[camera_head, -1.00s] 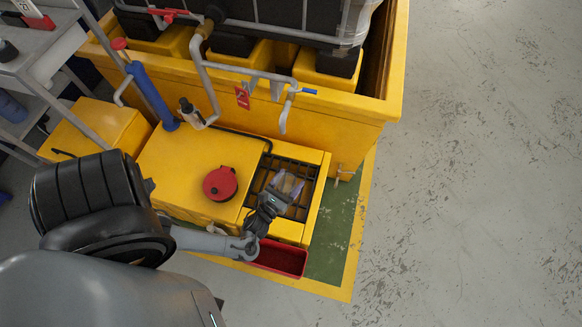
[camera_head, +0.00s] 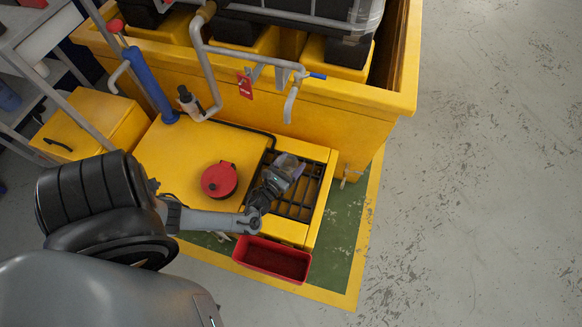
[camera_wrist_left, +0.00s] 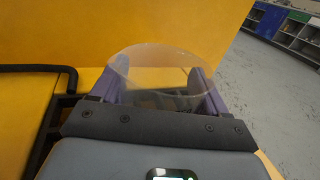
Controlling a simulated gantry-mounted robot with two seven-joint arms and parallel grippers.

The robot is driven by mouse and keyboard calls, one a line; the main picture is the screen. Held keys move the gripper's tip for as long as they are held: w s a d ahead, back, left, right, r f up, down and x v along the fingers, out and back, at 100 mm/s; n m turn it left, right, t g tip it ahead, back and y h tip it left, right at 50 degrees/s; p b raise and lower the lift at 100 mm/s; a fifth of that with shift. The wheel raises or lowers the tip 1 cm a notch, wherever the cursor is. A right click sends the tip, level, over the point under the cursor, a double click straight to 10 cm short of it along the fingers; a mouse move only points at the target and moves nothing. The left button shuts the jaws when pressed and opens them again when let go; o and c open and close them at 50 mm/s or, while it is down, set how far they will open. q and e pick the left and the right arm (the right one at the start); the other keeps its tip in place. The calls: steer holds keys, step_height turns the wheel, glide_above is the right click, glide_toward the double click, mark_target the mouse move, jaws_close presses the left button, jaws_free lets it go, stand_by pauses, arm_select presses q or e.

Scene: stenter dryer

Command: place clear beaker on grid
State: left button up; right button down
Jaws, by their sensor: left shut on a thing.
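The clear beaker (camera_wrist_left: 158,70) stands between the two purple fingers of my left gripper (camera_wrist_left: 155,98) in the left wrist view. The left gripper is shut on it. In the head view the left gripper (camera_head: 283,173) is over the upper left part of the black grid (camera_head: 298,195), which is set in the yellow cabinet top. The beaker shows only faintly there. I cannot tell whether its base touches the bars. My right gripper is in neither view.
A red round lid (camera_head: 219,180) sits on the yellow cabinet left of the grid. A red bin (camera_head: 272,260) is in front. Grey pipework with a blue-handled tap (camera_head: 303,77) hangs behind the grid. Open floor (camera_head: 480,180) lies to the right.

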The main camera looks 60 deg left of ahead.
arm_select(q)
steer(key=shift+f, duration=0.75)
steer(key=shift+r, duration=0.1)
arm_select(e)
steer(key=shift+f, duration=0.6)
arm_select(q)
steer(key=o, duration=1)
steer(key=shift+f, duration=0.2)
steer(key=shift+o, duration=0.2)
steer(key=shift+r, duration=0.15)
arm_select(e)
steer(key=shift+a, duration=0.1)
